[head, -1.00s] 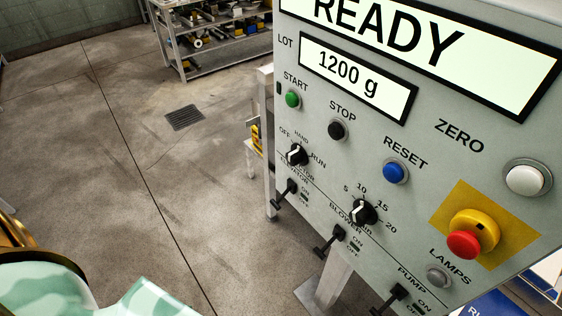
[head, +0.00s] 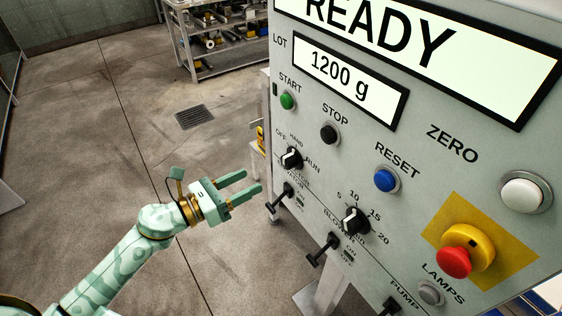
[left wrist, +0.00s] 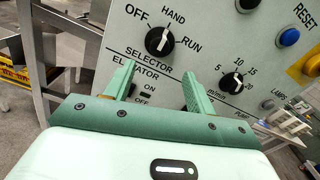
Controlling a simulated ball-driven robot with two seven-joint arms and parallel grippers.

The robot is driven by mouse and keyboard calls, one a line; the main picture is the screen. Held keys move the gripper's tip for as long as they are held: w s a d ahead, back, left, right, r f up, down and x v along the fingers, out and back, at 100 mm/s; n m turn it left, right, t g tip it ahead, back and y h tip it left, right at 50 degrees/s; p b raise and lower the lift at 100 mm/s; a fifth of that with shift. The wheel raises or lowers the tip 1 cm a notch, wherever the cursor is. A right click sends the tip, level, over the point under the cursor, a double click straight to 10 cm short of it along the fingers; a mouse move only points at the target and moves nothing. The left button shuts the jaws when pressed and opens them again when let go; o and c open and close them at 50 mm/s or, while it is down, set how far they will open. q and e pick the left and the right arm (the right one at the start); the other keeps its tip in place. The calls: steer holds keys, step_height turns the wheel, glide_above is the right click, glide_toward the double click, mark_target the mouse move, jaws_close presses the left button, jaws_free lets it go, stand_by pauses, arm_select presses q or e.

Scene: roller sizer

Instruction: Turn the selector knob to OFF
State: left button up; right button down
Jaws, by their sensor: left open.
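The selector knob (head: 291,159) is a black round knob with a white pointer line, on the grey panel at the left side, below the green START button. Its labels read OFF, HAND and RUN. In the left wrist view the knob (left wrist: 159,41) sits above and beyond my fingers, and its white line appears to aim up toward HAND. My left gripper (head: 252,182) is open and empty, to the left of the knob and apart from the panel. Its two fingers also show in the left wrist view (left wrist: 160,80), pointing toward the panel. My right gripper is not in view.
Black toggle levers (head: 281,197) stick out below the knob. A blower knob (head: 355,221), a blue RESET button (head: 386,181) and a red emergency stop (head: 454,262) are to the right. The floor left of the panel is clear. A shelf (head: 215,40) stands behind.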

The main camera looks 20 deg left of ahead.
mark_target(284, 163)
arm_select(q)
steer(key=x, duration=1)
steer(key=shift+w+d+p, duration=0.2)
steer(key=shift+w+p, duration=0.1)
steer(key=shift+p, duration=0.1)
steer(key=c, duration=1)
